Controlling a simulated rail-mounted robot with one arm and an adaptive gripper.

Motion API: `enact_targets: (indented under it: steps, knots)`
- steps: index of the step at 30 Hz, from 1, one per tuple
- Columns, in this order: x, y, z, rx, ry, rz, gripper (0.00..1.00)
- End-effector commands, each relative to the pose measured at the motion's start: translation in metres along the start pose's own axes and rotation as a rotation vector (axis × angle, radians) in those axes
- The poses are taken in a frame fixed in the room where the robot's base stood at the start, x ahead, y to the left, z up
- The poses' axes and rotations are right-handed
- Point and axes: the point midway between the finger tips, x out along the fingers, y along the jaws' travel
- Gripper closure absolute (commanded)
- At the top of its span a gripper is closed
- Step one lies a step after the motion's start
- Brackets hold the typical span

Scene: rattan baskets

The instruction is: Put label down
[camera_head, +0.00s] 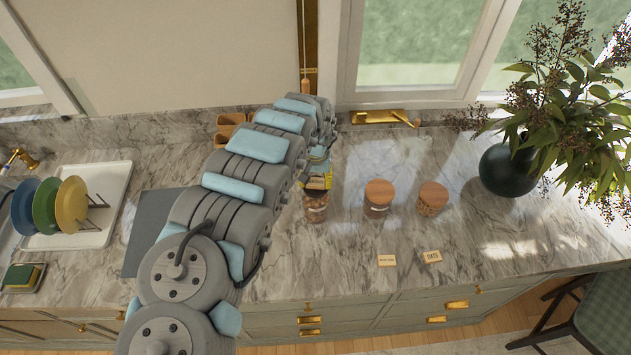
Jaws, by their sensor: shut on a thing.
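My gripper (318,174) points down at the left glass jar (316,208), just behind or above its top. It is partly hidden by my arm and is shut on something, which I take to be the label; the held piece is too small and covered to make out. Two small pale labels lie flat on the counter in front of the jars: one with dark writing (387,260), and one that seems to read "OATS" (432,256). A middle jar (377,206) and a right jar (430,205) stand upright with round wooden lids and dark contents.
A white drying tray (70,238) with several coloured plates stands left, beside a sponge holder (22,278). A dark grey mat (150,228) lies left of my arm. A dark vase (508,170) with leafy branches stands right. The marble counter (480,235) is clear right of the labels.

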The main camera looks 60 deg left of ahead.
Motion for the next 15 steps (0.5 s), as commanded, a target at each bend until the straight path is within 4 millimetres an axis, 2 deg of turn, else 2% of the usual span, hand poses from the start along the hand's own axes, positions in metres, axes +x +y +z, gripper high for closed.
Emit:
enact_targets:
  steps: [9, 10, 12, 15]
  knots:
    - [0.0041, 0.0002, 0.0001, 0.000, 0.000, 0.000, 0.57]
    - [0.0032, -0.0001, -0.0001, 0.000, 0.000, 0.000, 0.31]
    - [0.0030, -0.0001, -0.0001, 0.000, 0.000, 0.000, 0.15]
    - [0.0029, -0.0001, -0.0001, 0.000, 0.000, 0.000, 0.15]
